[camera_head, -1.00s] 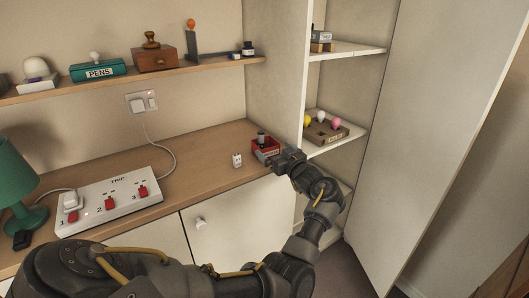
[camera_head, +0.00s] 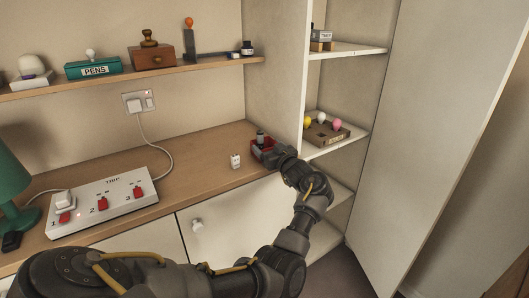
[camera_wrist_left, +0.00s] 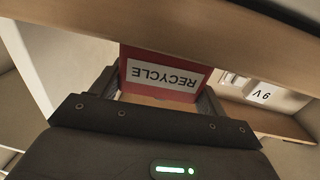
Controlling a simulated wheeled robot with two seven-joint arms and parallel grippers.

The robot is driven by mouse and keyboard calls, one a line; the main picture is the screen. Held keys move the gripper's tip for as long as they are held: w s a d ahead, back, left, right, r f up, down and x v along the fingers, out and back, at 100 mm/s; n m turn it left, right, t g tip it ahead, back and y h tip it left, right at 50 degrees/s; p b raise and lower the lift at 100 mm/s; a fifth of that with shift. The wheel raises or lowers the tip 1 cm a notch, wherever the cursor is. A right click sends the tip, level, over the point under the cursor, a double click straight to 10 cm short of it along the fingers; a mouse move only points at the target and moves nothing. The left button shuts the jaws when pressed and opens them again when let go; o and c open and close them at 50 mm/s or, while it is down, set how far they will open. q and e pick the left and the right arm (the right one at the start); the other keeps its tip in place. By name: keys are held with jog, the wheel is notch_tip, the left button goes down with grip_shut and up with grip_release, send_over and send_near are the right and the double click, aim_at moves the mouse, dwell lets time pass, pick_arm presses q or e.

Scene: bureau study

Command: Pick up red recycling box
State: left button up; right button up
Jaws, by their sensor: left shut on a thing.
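The red recycling box (camera_head: 258,152) is at the right end of the wooden desk, beside the upright panel, with a small dark cylinder standing in it. In the left wrist view its red face (camera_wrist_left: 165,77) bears an upside-down "RECYCLE" label. My left gripper (camera_head: 272,156) is shut on the box from its front right side. In the wrist view the gripper's fingers (camera_wrist_left: 158,88) lie on either side of the box. I cannot tell whether the box is clear of the desk. My right gripper is not in view.
A white switch strip (camera_head: 100,209) and green lamp (camera_head: 12,190) are farther left. A side shelf (camera_head: 345,141) is close on the right.

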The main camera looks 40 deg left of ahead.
pick_arm(q)
jog(key=shift+r, duration=0.1)
notch_tip(320, 180, up, 10)
jog(key=s+d+f+m+t+h, duration=0.3)
jog(key=s+d+f+m+h, duration=0.1)
jog(key=d, duration=0.5)
jog(key=s+d+f+m+t+h, duration=0.4)
jog(key=s+d+h, duration=0.3)
jog(key=s+d, duration=0.2)
jog(key=s+d+f+m+t+h, duration=0.4)
jog(key=s+d, duration=0.3)
jog(key=d, duration=0.3)
jog(key=shift+d+f+m+h, duration=0.25)
jog(key=shift+f+m+h, duration=0.55)
jog(key=shift+f, duration=0.05)
